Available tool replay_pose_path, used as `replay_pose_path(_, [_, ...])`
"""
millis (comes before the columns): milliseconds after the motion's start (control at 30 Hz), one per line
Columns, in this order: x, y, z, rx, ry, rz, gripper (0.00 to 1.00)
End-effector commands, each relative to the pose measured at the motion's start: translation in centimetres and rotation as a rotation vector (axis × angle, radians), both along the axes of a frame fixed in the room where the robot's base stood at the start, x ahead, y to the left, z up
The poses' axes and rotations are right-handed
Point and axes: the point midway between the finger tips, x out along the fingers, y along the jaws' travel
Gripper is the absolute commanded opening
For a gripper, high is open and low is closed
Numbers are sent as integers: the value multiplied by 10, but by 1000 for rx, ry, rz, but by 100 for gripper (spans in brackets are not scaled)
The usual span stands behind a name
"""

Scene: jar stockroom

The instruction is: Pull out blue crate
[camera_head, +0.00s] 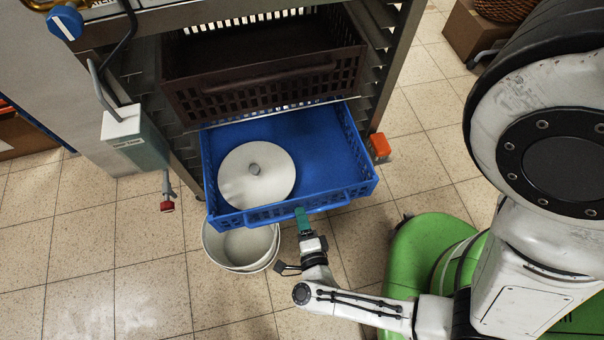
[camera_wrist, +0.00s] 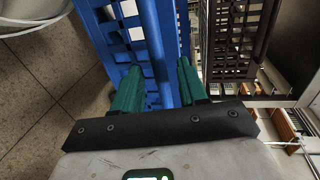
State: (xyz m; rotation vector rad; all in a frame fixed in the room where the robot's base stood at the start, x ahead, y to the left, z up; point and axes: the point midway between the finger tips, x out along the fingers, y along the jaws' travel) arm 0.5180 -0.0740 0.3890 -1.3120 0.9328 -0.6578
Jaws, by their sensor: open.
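The blue crate (camera_head: 320,140) sticks out of the rack toward me, below a dark brown crate. A round white lid with a grey knob (camera_head: 256,177) lies inside it. My gripper (camera_head: 301,214) is at the crate's front edge, near the middle of its front handle bar. In the wrist view the green fingers of my gripper (camera_wrist: 157,88) are apart, one on each side of the blue bar of the crate (camera_wrist: 158,45). I cannot tell whether either finger touches the bar.
The brown crate (camera_head: 265,85) sits in the metal rack (camera_head: 386,70) above. White buckets (camera_head: 240,247) stand on the floor below the blue crate's front left. A box-shaped dispenser (camera_head: 133,140) hangs at the left. Tiled floor is free at lower left.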

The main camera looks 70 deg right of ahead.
Motion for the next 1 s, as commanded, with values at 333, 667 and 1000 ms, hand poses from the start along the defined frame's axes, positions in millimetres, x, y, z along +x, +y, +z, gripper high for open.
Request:
replay_pose_path(333, [-15, 26, 6, 2, 1, 0, 42])
replay_pose_path(667, [-45, 76, 17, 1, 2, -1, 42])
replay_pose_path(1000, [-54, 92, 21, -1, 0, -1, 42])
